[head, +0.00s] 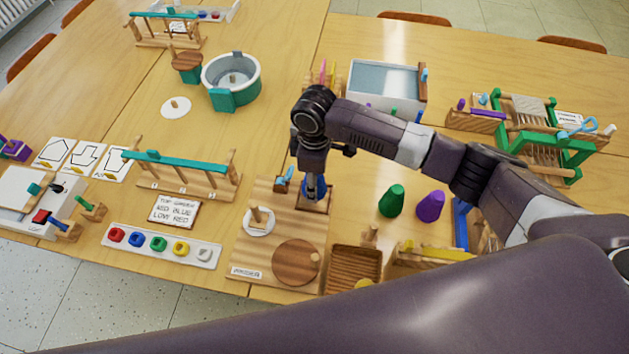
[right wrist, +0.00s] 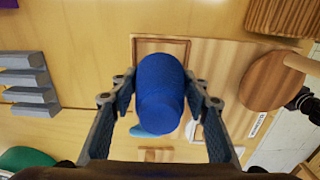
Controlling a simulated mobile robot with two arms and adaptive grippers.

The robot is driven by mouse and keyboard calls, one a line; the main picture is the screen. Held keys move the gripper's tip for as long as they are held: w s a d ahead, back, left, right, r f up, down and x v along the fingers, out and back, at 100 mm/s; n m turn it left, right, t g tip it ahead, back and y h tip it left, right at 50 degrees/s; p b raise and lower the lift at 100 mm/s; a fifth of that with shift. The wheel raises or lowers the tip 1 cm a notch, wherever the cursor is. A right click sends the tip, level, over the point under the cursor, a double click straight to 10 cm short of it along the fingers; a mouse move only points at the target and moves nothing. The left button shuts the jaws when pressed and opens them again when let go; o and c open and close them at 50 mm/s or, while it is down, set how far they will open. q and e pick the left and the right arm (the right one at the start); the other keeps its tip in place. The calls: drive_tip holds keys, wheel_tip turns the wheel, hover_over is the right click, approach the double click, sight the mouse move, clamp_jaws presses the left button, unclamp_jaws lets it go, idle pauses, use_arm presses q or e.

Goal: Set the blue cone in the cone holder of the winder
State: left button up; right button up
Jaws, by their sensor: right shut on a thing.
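The blue cone (right wrist: 160,92) is between the two fingers of my right gripper (right wrist: 161,98) in the right wrist view, and the fingers are shut on it. In the head view my right gripper (head: 314,172) points down over the back right of the winder (head: 240,245). The lower part of the blue cone (head: 315,190) shows there at the square cone holder (head: 313,207). I cannot tell whether the cone touches the holder's floor or hangs just above it. The holder's frame (right wrist: 162,41) also shows in the right wrist view. My left gripper is not in view.
A green cone (head: 391,201) and a purple cone (head: 431,206) stand right of the winder. The winder's round crank disc (head: 297,262) and a white disc with a peg (head: 259,222) are close by. A wooden tray (head: 353,265) stands at the front right.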

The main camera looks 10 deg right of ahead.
drive_tip(key=shift+f, duration=0.45)
idle(0.4)
drive_tip(key=shift+p, duration=0.6)
drive_tip(key=shift+f, duration=0.25)
idle(0.7)
drive_tip(key=shift+f, duration=0.3)
drive_tip(key=shift+p, duration=0.35)
idle(0.7)
drive_tip(key=shift+f, duration=0.5)
idle(0.6)
drive_tip(key=o, duration=1.4)
drive_tip(key=shift+c, duration=0.2)
